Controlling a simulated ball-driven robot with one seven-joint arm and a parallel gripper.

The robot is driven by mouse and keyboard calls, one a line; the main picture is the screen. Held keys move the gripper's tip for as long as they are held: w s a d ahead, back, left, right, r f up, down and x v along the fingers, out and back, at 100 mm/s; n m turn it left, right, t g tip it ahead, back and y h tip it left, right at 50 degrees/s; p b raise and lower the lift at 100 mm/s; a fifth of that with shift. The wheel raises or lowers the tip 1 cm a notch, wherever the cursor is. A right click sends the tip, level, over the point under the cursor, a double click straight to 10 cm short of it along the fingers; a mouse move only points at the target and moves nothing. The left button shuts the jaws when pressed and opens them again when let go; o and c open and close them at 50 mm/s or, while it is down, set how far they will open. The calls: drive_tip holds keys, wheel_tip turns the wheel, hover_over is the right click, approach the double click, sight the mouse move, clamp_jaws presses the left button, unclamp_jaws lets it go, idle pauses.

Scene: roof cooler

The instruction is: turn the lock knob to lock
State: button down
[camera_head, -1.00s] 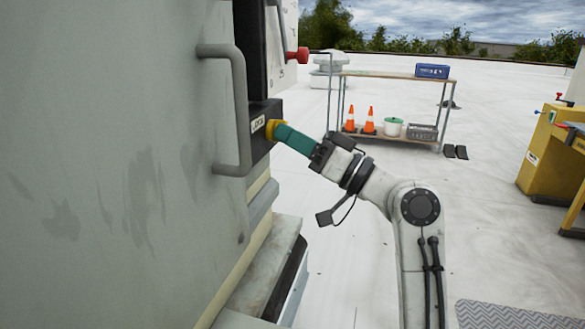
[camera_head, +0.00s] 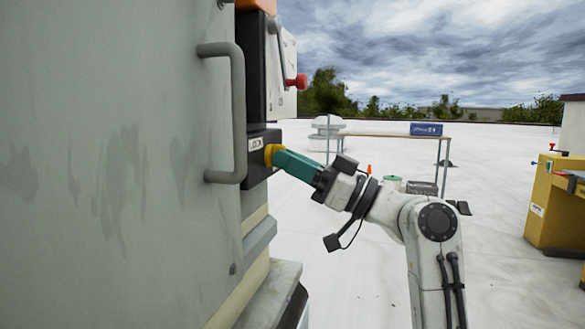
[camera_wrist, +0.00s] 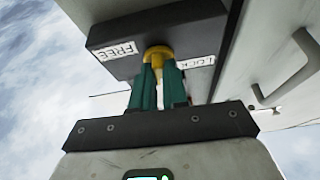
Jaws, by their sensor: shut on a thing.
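The yellow lock knob (camera_head: 271,153) sits on a black box (camera_head: 262,140) on the side of the grey cabinet. A LOCK label (camera_head: 256,144) shows on the box in the head view. In the wrist view the knob (camera_wrist: 159,54) is between a FREE label (camera_wrist: 121,50) on the left and a LOCK label (camera_wrist: 196,62) on the right. My gripper (camera_head: 279,158) has green fingers and is shut on the knob. In the wrist view the two fingers (camera_wrist: 160,72) lie on either side of the knob's yellow grip. The knob's exact angle is hard to tell.
A grey door handle (camera_head: 238,120) stands out from the cabinet close beside the black box. A red knob (camera_head: 299,82) sits above and behind. A ledge (camera_head: 272,290) juts out below. A shelf table (camera_head: 395,137) stands farther back on open white roof.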

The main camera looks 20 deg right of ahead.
drive_tip(key=shift+f, duration=0.15)
drive_tip(key=c, duration=1.1)
unclamp_jaws()
drive_tip(key=shift+c, duration=0.2)
drive_tip(key=p+v, duration=0.1)
drive_tip(key=v, duration=0.9)
drive_tip(key=shift+s+d+p, duration=0.2)
drive_tip(key=shift+d+p, duration=0.05)
drive_tip(key=shift+p, duration=0.1)
